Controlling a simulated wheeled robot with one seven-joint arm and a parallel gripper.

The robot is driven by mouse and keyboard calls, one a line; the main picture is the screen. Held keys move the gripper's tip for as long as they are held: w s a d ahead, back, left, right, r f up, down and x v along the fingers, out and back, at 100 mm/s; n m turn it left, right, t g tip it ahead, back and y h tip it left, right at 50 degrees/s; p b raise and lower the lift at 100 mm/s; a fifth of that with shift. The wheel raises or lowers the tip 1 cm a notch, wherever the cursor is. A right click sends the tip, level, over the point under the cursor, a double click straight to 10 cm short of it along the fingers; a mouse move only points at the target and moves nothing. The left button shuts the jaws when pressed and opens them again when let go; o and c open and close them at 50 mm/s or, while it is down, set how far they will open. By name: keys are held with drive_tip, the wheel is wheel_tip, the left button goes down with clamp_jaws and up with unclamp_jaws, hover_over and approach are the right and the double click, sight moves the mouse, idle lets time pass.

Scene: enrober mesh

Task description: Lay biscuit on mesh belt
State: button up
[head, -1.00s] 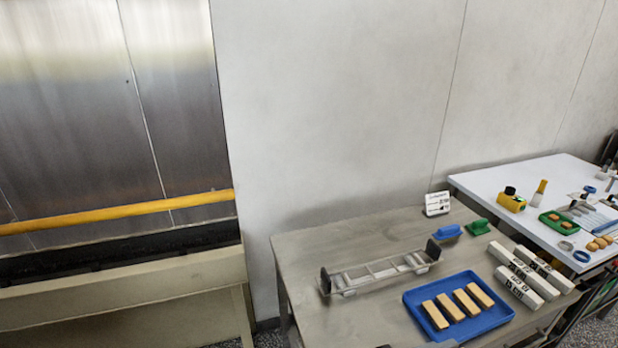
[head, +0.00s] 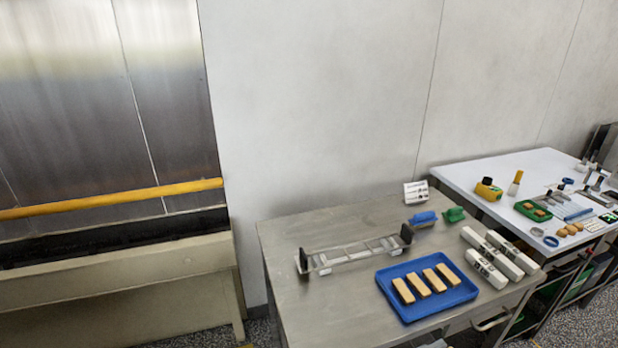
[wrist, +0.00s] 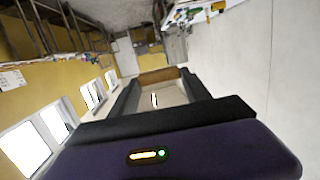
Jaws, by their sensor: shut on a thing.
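The wire mesh belt (head: 350,254), a short frame with black end plates, lies on the steel table (head: 290,232); nothing rests on it. A blue tray (head: 412,315) in front of it holds several tan biscuits (head: 403,291) in a row. My gripper (wrist: 157,86) shows only in the wrist view, its dark fingers shut on a brown biscuit (wrist: 158,75) at their tips. The gripper is away from the belt and the tray, which the wrist view does not show. Part of the held biscuit is hidden between the fingers.
White labelled bars (head: 487,268) lie right of the tray. A blue scraper (head: 423,219), a green one (head: 454,214) and a small sign (head: 415,192) stand behind. A cluttered white table (head: 470,175) is at right; a trough with a yellow rail (head: 110,199) is at left.

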drive_tip(key=w+f+n+t+y, duration=0.3)
drive_tip(key=f+n+y, duration=0.1)
drive_tip(key=f, duration=0.3)
drive_tip(key=w+f+n+t+y, duration=0.3)
drive_tip(key=f+n+y, duration=0.1)
drive_tip(key=f, duration=0.3)
drive_tip(key=w+d+f+n+t+y, duration=0.1)
drive_tip(key=w+f+n+t+y, duration=0.1)
drive_tip(key=f+y, duration=0.4)
drive_tip(key=f+n+t, duration=0.1)
drive_tip(key=n, duration=0.1)
drive_tip(key=shift+w+f+n+y, duration=0.3)
drive_tip(key=shift+w+n, duration=0.1)
